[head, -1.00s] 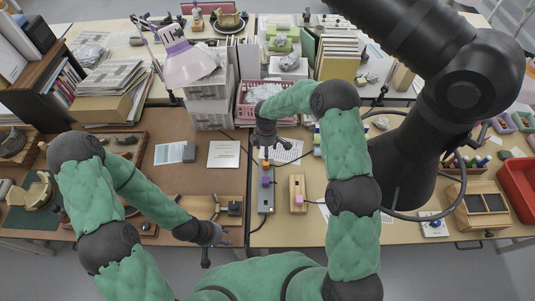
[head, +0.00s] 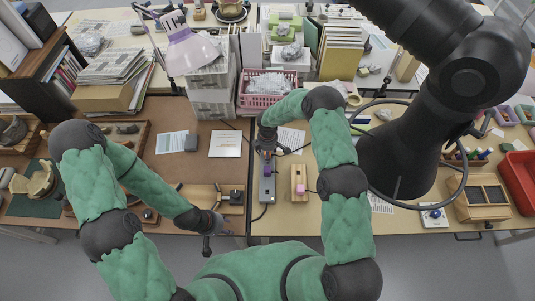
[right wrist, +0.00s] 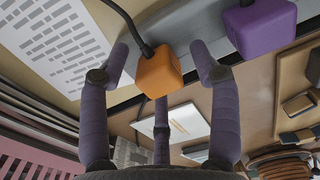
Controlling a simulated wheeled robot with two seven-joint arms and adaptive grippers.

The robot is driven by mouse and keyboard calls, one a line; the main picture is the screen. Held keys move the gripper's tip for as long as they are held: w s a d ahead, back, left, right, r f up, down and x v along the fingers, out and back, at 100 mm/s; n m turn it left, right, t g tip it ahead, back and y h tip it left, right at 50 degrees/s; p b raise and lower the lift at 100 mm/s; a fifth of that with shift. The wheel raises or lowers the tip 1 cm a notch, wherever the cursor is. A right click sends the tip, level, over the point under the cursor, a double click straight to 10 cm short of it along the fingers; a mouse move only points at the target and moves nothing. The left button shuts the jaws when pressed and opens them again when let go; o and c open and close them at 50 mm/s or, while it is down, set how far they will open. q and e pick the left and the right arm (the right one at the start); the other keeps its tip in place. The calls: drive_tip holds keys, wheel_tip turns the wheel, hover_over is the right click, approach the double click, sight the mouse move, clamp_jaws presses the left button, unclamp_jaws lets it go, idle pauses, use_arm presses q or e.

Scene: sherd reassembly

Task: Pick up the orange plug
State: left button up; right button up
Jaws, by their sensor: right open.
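The orange plug (right wrist: 159,74), a small cube with a black cord, shows in the right wrist view at the edge of a grey power strip (right wrist: 212,24). My right gripper (right wrist: 161,68) is open, its three fingers spread around the plug with gaps on both sides. In the head view the right gripper (head: 266,146) hangs over the far end of the strip (head: 267,192) and mostly hides the orange plug (head: 266,155). A purple plug (right wrist: 259,27) sits beside it on the strip. My left gripper (head: 208,236) is near the front table edge; its finger state is unclear.
A wooden block (head: 298,175) with a pink plug (head: 300,188) stands just right of the strip. A pink basket (head: 268,91) is behind, and a sheet of printed paper (head: 291,139) lies close by. Cords run near the strip.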

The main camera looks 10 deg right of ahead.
drive_tip(key=c, duration=1.2)
drive_tip(key=shift+r, duration=0.1)
